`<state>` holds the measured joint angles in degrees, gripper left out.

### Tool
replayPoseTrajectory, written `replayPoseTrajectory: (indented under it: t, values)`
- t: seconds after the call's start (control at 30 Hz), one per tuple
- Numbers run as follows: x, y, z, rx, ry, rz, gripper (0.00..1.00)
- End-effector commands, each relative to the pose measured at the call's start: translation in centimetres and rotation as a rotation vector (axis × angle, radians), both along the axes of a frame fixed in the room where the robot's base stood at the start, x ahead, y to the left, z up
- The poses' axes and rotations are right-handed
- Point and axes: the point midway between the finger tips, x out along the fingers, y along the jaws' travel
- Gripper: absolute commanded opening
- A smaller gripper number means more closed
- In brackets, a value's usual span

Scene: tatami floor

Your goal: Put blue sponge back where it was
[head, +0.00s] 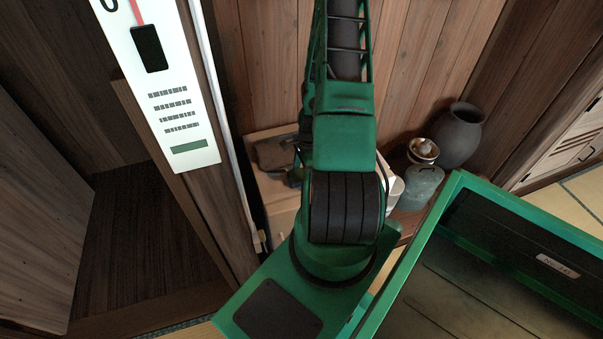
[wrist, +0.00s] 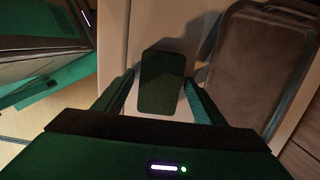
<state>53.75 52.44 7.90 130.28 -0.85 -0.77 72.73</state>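A dark, rounded rectangular block, which looks like the sponge (wrist: 162,82), is in the wrist view on or just above a pale surface. Its colour reads dark green rather than clear blue in this light. My gripper (wrist: 160,80) has one finger on each side of it. The fingers are spread, with a narrow gap showing at the left; contact at the right is unclear. In the head view my arm hides the sponge and most of my gripper.
A brown tray (wrist: 260,60) lies right of the sponge in the wrist view. In the head view, a grey vase (head: 461,135) and a lidded jar (head: 419,187) stand right of my arm. A white thermometer board (head: 165,95) is at left, a wooden wall behind.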

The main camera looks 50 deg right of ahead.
Motion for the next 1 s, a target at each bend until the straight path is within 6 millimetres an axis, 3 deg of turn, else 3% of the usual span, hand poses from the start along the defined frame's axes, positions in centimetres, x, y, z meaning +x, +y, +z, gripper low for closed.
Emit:
replayPoseTrajectory:
  t: [0.37,1.0]
  values:
    - [0.0,-0.1,1.4,-0.002,-0.001,0.001,0.64]
    - [-0.5,-1.1,10.8,-0.003,-0.002,0.002,0.64]
